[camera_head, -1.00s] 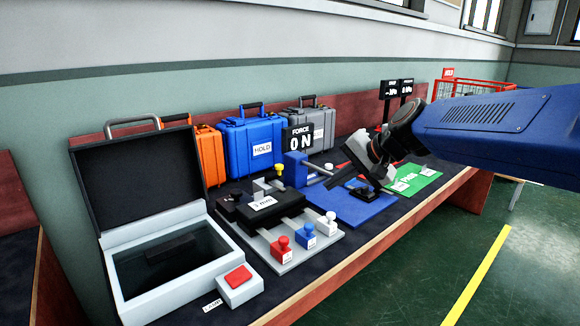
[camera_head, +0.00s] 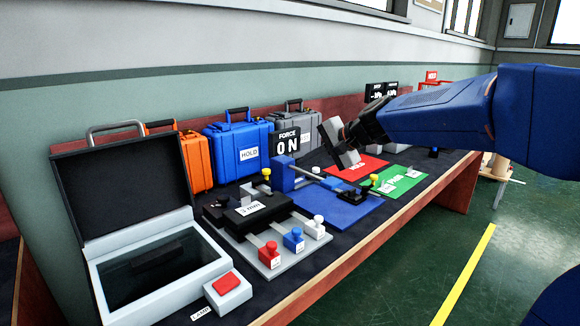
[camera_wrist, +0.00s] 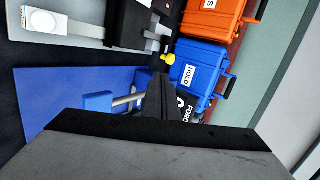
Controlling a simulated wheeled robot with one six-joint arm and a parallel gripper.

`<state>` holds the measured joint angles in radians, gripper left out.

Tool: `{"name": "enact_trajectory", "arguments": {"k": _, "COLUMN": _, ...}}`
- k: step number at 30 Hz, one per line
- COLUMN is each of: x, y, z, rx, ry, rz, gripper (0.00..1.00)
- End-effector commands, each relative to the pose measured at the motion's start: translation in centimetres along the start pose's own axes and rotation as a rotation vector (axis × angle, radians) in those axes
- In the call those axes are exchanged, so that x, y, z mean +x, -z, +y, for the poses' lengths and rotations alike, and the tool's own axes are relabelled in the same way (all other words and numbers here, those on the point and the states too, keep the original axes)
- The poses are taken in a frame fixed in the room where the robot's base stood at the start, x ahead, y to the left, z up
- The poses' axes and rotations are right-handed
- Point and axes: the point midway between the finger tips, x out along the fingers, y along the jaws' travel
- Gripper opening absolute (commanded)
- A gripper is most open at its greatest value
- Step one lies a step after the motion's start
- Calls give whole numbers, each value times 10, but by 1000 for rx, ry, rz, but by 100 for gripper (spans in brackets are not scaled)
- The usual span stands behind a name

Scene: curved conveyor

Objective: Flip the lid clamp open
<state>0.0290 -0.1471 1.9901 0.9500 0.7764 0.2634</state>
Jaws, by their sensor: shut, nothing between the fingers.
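No part is marked as the lid clamp, and I cannot tell which it is. A small black part with a yellow knob (camera_head: 374,178) stands at the right end of the blue mat (camera_head: 345,208). Another yellow knob (camera_head: 266,172) stands upright behind the black fixture marked 5 mm (camera_head: 258,212); it also shows in the wrist view (camera_wrist: 169,58). My gripper (camera_wrist: 156,76) is shut and empty, its dark fingers appearing just beside that knob in the wrist view. In the head view it hangs above the bench; its fingertips are not clear there.
A blue block (camera_head: 284,174) with a metal rod stands at the mat's back. Red, blue and white knobs line the fixture's front. An open grey case (camera_head: 150,285) is at left; blue (camera_head: 235,148) and orange cases stand behind. Red and green mats lie right.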

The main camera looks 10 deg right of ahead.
Motion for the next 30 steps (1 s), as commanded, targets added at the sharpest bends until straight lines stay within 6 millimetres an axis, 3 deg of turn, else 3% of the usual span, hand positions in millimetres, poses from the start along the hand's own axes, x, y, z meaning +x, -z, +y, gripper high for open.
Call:
{"name": "enact_trajectory", "arguments": {"k": 18, "x": 101, "y": -1, "z": -2, "rx": -1, "ry": -2, "rz": -2, "gripper": 0}}
{"name": "enact_trajectory", "arguments": {"k": 24, "x": 121, "y": -1, "z": -14, "rx": -1, "ry": -1, "rz": -1, "gripper": 0}}
{"name": "enact_trajectory", "arguments": {"k": 30, "x": 129, "y": 0, "z": -18, "rx": 0, "ry": -1, "rz": -1, "gripper": 0}}
